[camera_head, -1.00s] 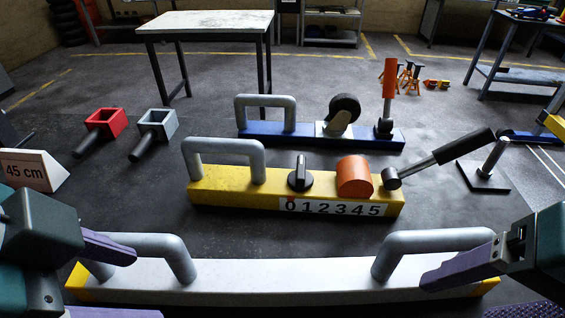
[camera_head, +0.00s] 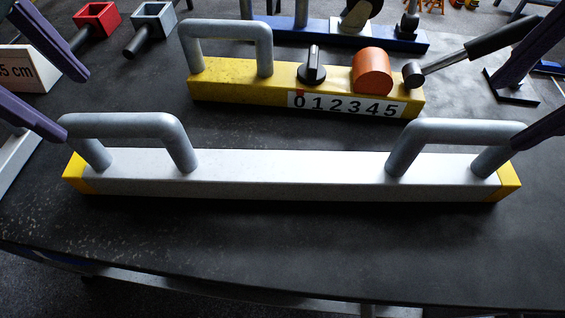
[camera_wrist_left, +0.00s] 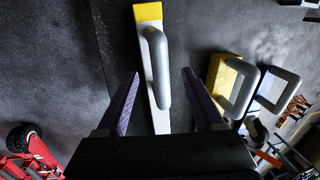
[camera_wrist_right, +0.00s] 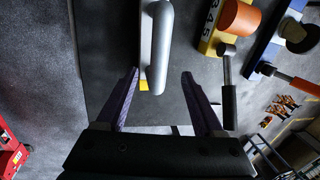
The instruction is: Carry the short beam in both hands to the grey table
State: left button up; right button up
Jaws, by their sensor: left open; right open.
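The light grey beam (camera_head: 290,172) with yellow ends lies on a dark tabletop in the head view. It has a grey left handle (camera_head: 130,122) and a grey right handle (camera_head: 455,130). My left gripper (camera_head: 77,110) is open at the outer end of the left handle; in the left wrist view the handle (camera_wrist_left: 159,60) lies between the line of its fingers. My right gripper (camera_head: 505,112) is open at the outer end of the right handle; the right wrist view shows that handle (camera_wrist_right: 160,45) between its fingers. Contact cannot be told. The grey table is not in the head view now.
A yellow block (camera_head: 240,88) with a handle, black knob, orange cylinder (camera_head: 372,72) and lever (camera_head: 480,45) stands just behind the beam. A blue block (camera_head: 400,40) is behind that. Red (camera_head: 98,18) and grey (camera_head: 152,18) square sockets lie back left. The near tabletop is clear.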

aim_at(446, 163)
pick_arm(q)
jog(key=f, duration=0.3)
jog(key=w+f, duration=0.1)
jog(key=f, duration=0.5)
jog(key=shift+w+f, duration=0.25)
jog(key=shift+w, duration=0.15)
pick_arm(e)
jog(key=f, duration=0.3)
jog(key=w+f, duration=0.1)
jog(key=f, duration=0.5)
jog(key=shift+w+f, duration=0.3)
jog(key=shift+w, duration=0.05)
pick_arm(q)
grip_shut()
pick_arm(e)
grip_shut()
pick_arm(q)
jog(key=shift+r, duration=0.1)
pick_arm(e)
jog(key=shift+w+r, duration=0.1)
jog(key=shift+r, duration=0.05)
